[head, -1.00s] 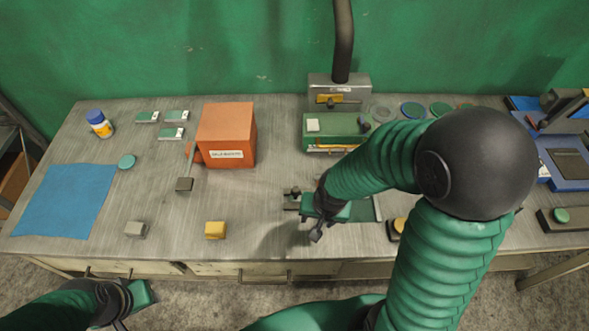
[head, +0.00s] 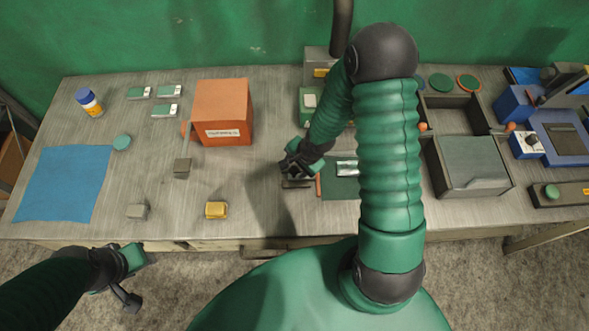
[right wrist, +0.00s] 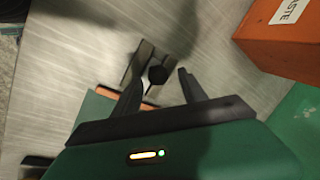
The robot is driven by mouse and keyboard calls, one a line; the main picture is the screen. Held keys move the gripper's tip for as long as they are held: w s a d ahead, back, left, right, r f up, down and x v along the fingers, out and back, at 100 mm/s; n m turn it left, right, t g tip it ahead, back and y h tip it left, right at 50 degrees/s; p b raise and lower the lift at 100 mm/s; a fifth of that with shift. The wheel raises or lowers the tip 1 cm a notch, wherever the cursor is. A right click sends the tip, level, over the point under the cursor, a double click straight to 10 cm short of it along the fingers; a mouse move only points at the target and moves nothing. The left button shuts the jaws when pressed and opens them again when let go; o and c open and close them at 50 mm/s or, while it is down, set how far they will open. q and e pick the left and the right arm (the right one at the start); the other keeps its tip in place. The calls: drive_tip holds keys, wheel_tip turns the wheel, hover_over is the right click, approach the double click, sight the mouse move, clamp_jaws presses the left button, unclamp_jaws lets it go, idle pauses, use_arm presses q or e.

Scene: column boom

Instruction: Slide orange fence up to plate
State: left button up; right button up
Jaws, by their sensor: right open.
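The orange fence (head: 318,185) is a thin strip at the left edge of a dark green base (head: 340,190). A small silver plate (head: 347,168) lies on that base, partly behind my right arm. My right gripper (head: 297,168) is open and empty, just above a grey bar (head: 297,184) left of the fence. In the right wrist view a black knob (right wrist: 157,75) on a grey bar (right wrist: 134,68) shows between the open fingers; I cannot tell if they touch it. The orange fence (right wrist: 108,93) shows there beside the left finger. My left gripper (head: 130,278) hangs off the bench's front edge.
An orange box (head: 222,112) stands left of my right gripper. A yellow block (head: 216,210), grey blocks and a blue mat (head: 64,184) lie farther left. A grey bin (head: 472,165) stands right of my arm.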

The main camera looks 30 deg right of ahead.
drive_tip(key=shift+w+d+f, duration=0.1)
drive_tip(key=shift+d+f, duration=0.1)
drive_tip(key=shift+f, duration=0.65)
drive_tip(key=shift+a+r, duration=0.1)
drive_tip(key=shift+a, duration=0.45)
drive_tip(key=c, duration=0.5)
drive_tip(key=shift+d, duration=0.2)
clamp_jaws()
drive_tip(key=shift+d, duration=0.1)
drive_tip(key=shift+w+r, duration=0.15)
drive_tip(key=shift+r, duration=0.05)
